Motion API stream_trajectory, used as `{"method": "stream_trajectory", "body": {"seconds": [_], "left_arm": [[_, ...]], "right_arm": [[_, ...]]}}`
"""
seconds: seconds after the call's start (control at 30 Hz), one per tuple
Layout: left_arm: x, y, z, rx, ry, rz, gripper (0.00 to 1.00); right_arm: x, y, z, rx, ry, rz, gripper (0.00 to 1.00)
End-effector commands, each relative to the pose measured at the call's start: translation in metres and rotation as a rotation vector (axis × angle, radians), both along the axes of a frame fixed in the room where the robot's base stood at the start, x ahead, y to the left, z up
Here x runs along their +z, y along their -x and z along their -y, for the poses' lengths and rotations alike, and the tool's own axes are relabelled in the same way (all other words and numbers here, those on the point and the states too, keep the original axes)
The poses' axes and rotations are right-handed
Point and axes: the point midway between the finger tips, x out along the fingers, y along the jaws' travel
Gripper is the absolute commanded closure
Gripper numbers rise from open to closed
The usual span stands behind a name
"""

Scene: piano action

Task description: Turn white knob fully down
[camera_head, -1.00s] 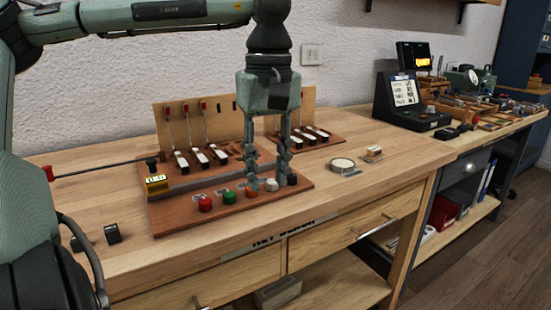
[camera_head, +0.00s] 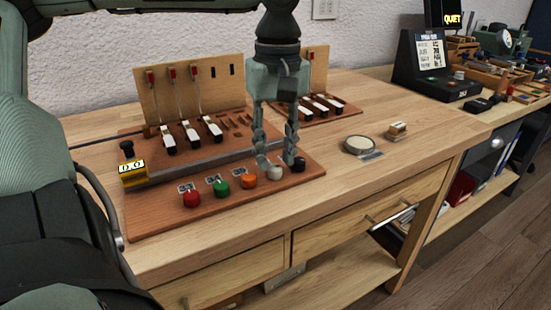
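The white knob (camera_head: 275,172) is on the front strip of the wooden piano-action board, between an orange knob (camera_head: 248,181) and a black knob (camera_head: 298,165). My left gripper (camera_head: 277,162) points down over this end of the row, with its two fingers spread apart. One fingertip is just left of the white knob and the other is on its right, close to the black knob. Whether either finger touches the white knob I cannot tell. The knob's pointer or marking is too small to read. My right gripper is not in view.
A green knob (camera_head: 221,188) and a red knob (camera_head: 191,198) continue the row leftward. Upright panels with levers (camera_head: 190,88) stand behind.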

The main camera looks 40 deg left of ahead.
Motion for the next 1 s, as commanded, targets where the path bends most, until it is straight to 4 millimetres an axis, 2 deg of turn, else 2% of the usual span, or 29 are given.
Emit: {"method": "stream_trajectory", "body": {"seconds": [0.1, 0.2, 0.47, 0.73, 1.0], "left_arm": [[-0.014, 0.001, 0.0, 0.0, 0.0, -0.002, 0.69], [-0.02, 0.0, 0.0, 0.001, 0.0, 0.0, 0.69], [-0.021, 0.0, 0.0, 0.001, -0.001, 0.001, 0.69], [-0.021, 0.0, 0.0, 0.001, -0.001, 0.0, 1.0], [-0.022, 0.0, -0.001, 0.016, -0.002, 0.001, 1.0]], "right_arm": [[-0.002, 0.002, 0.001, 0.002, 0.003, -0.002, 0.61], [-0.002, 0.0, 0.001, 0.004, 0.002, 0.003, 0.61], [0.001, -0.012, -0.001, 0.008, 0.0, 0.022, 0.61], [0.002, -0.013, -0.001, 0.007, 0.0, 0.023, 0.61], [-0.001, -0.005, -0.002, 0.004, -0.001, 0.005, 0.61]]}}
